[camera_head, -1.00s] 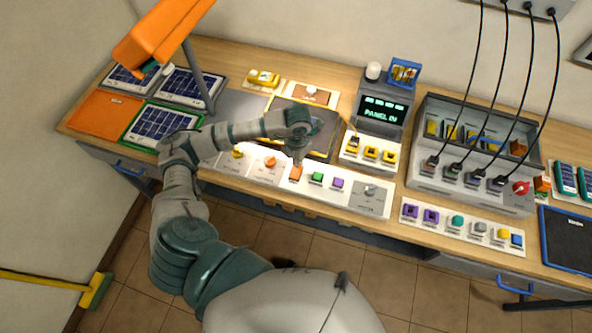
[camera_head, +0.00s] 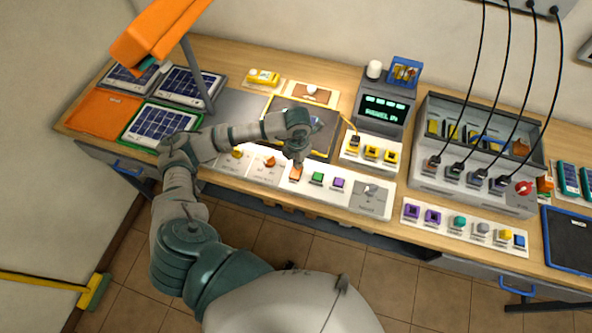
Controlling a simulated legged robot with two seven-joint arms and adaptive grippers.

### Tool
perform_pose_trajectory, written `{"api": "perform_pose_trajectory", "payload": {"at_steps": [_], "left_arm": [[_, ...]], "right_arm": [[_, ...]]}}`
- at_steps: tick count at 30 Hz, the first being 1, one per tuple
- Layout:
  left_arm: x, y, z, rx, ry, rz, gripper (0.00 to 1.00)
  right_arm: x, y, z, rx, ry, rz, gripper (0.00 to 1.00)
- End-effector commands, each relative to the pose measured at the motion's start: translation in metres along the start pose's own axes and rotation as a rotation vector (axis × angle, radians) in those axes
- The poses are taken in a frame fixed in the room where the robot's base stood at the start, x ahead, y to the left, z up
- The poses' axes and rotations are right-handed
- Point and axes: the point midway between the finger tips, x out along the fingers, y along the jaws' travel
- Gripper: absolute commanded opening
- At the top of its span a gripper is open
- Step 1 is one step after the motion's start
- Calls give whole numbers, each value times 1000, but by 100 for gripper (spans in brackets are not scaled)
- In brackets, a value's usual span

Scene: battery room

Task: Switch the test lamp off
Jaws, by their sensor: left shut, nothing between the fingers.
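An orange lamp head (camera_head: 160,32) on a grey arm hangs over the left part of the bench, and no glow shows on it. A white control strip (camera_head: 255,176) along the bench's front edge carries knobs and an orange switch (camera_head: 296,173). My left gripper (camera_head: 298,159) is shut and empty, pointing down at the orange switch. It partly hides the area just behind the switch, and I cannot tell whether it touches it. My right gripper is out of view.
A green button (camera_head: 317,177) and a purple button (camera_head: 338,183) sit right of the orange switch. Behind my gripper lies a dark panel with a yellow edge (camera_head: 325,153). A PANEL display (camera_head: 384,107) and a cabled grey rack (camera_head: 470,180) stand to the right.

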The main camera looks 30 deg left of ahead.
Motion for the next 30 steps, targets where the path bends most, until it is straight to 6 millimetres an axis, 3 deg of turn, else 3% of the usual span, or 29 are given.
{"api": "perform_pose_trajectory", "payload": {"at_steps": [14,30], "left_arm": [[5,0,0,0,1,0,0],[-39,0,0,0,-1,0,0]], "right_arm": [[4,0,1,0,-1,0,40],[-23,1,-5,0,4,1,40]]}}
